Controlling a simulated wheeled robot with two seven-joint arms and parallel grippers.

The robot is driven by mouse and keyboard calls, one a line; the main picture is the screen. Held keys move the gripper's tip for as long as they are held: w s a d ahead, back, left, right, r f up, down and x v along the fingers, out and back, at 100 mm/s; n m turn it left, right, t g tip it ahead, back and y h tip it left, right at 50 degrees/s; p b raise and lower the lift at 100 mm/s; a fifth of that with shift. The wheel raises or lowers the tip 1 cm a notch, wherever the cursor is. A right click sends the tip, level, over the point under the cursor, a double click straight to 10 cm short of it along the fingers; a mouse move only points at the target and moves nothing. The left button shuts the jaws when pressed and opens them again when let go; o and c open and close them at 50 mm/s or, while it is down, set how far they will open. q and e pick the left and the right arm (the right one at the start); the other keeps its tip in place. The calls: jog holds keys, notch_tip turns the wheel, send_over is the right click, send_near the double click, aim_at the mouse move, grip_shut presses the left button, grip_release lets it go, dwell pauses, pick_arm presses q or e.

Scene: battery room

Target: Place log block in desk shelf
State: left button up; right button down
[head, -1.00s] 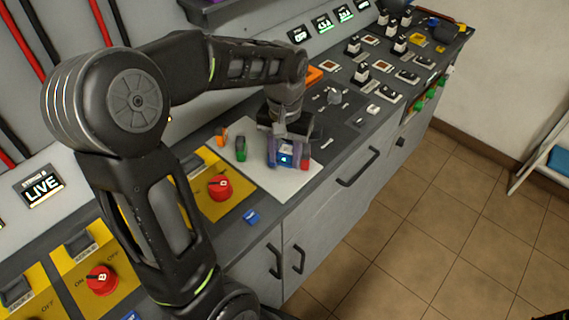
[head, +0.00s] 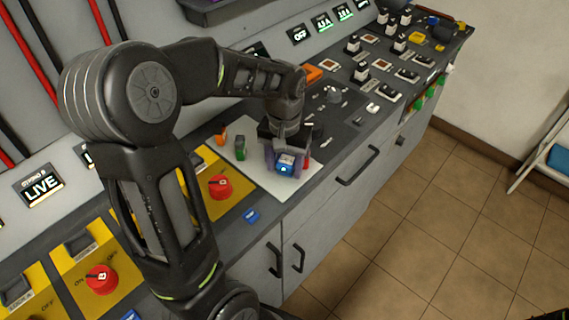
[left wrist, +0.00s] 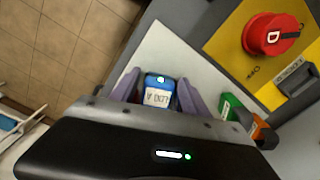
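The log block (head: 285,168) is small and blue, with a pale label reading "LOG A" and a lit spot. It stands on a white mat (head: 263,180) on the counter; it also shows in the left wrist view (left wrist: 159,91). My left gripper (head: 283,160) is lowered over it, with one purple finger on each side. The fingers look open, with narrow gaps beside the block in the left wrist view (left wrist: 158,98). No right gripper can be made out. A dark purple shelf edge (head: 215,12) shows at the top; I cannot tell whether it is the desk shelf.
A green block (head: 240,149) and an orange block (head: 221,134) stand at the mat's back left. A red block is mostly hidden behind the right finger. Red knobs on yellow panels (head: 220,186) lie left. A small blue piece (head: 251,215) sits near the counter's front edge.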

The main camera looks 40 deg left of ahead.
aim_at(285, 164)
pick_arm(q)
jog(key=shift+o, duration=0.5)
jog(key=shift+r, duration=0.1)
jog(key=shift+r, duration=0.5)
notch_tip(285, 164, up, 11)
jog(key=shift+o, duration=0.5)
